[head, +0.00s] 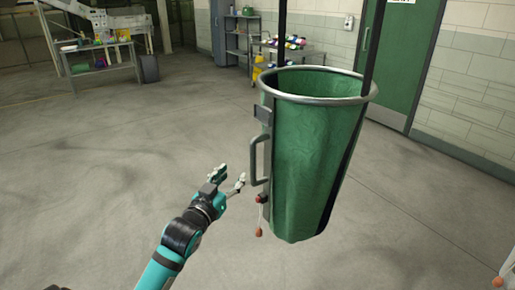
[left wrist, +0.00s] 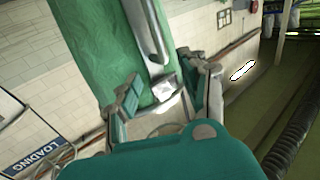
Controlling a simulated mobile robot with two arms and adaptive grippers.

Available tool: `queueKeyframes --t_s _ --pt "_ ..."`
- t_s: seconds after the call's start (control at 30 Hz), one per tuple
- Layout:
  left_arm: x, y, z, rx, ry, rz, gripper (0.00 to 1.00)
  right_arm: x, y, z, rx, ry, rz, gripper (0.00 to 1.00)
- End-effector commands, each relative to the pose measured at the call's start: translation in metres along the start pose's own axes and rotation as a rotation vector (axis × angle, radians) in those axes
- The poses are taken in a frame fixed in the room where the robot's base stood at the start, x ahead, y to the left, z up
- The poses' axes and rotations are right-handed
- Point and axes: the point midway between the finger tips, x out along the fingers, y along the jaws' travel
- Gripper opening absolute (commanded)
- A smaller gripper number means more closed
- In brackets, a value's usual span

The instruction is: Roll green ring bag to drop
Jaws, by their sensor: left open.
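The green ring bag (head: 305,165) hangs upright from dark straps in the head view, with a metal ring (head: 320,96) around its open top. A grey handle (head: 257,160) sits on its left side, with a small red-tipped cord below it. My left gripper (head: 231,177) is open just left of the handle, with a small gap between them. In the left wrist view the bag (left wrist: 98,45) and its handle (left wrist: 150,32) show beyond my open fingers, and nothing is visibly held.
A workbench (head: 103,66) stands at the back left, and a shelf cart (head: 290,50) with colourful items stands behind the bag. A green door (head: 405,65) is in the right wall. The concrete floor (head: 120,150) around the bag is clear.

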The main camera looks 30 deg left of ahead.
Motion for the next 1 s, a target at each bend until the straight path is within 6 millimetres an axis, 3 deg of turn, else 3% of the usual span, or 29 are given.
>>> queueKeyframes --t_s 0.1,0.2,0.6,0.8,1.0 --pt "0.028 0.000 -0.003 -0.001 0.001 -0.001 0.44 -0.008 0.003 0.022 -0.002 -0.034 0.003 0.00" --pt "0.050 0.000 -0.003 -0.001 0.001 0.000 0.44 -0.013 0.004 0.028 -0.003 -0.043 0.004 0.00" --pt "0.127 0.000 -0.001 0.000 -0.001 0.000 0.44 -0.023 0.001 -0.008 0.004 0.011 0.000 0.00" --pt "0.143 0.000 0.000 0.000 -0.001 0.000 0.44 -0.025 -0.006 -0.005 0.007 0.005 -0.007 0.00" --pt "0.145 0.000 0.001 0.001 -0.001 0.001 0.44 -0.025 -0.006 0.004 0.006 -0.010 -0.007 0.00"
